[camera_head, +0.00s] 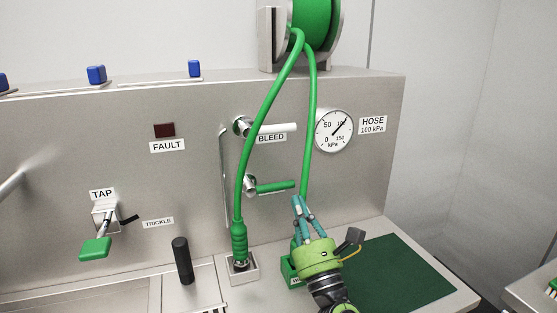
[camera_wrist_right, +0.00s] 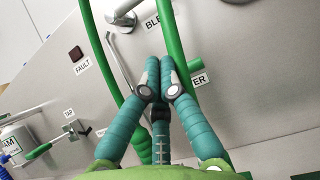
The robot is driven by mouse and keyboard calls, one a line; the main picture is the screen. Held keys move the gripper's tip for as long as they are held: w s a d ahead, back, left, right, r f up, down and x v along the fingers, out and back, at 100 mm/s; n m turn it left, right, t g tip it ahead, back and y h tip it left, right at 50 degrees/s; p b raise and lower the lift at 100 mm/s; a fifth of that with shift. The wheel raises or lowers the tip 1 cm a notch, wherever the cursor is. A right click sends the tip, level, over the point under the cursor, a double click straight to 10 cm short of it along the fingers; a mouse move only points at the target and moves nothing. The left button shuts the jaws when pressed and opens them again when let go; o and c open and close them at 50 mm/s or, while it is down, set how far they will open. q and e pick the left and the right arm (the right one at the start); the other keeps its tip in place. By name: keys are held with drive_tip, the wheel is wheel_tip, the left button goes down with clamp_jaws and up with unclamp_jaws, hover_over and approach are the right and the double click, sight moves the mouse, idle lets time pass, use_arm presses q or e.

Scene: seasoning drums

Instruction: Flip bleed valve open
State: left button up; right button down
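The bleed valve's white lever (camera_head: 277,127) sticks out horizontally to the right from its round metal body on the steel panel, just above the BLEED label (camera_head: 271,139). Its metal body (camera_wrist_right: 122,18) also shows at the top of the right wrist view. My right gripper (camera_head: 302,207) is below and right of the lever, apart from it, fingers pointing up. In the wrist view its teal fingertips (camera_wrist_right: 160,88) are together with nothing visible between them. My left gripper is not in view.
A green hose (camera_head: 263,112) loops from the reel (camera_head: 313,22) across the valve area. Below is a green-handled valve (camera_head: 275,186). The gauge (camera_head: 334,131) needle points near 100. A black post (camera_head: 182,261) and a green mat (camera_head: 390,275) are on the counter.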

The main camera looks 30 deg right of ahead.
sight(269, 128)
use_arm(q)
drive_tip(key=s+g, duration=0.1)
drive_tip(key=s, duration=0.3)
use_arm(e)
drive_tip(key=shift+w+d+f, duration=0.1)
drive_tip(key=shift+w+f, duration=0.15)
drive_tip(key=shift+w, duration=0.05)
use_arm(q)
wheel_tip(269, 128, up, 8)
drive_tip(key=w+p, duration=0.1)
drive_tip(key=p, duration=0.7)
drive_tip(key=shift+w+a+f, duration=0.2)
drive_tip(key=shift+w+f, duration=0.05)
use_arm(e)
drive_tip(key=x, duration=0.4)
drive_tip(key=s+r+x, duration=0.1)
drive_tip(key=x, duration=0.3)
drive_tip(key=r+x, duration=0.1)
drive_tip(key=x, duration=0.3)
drive_tip(key=shift+r, duration=0.45)
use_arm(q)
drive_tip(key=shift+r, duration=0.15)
use_arm(e)
drive_tip(key=shift+r+n+y, duration=0.2)
drive_tip(key=shift+n+y, duration=0.4)
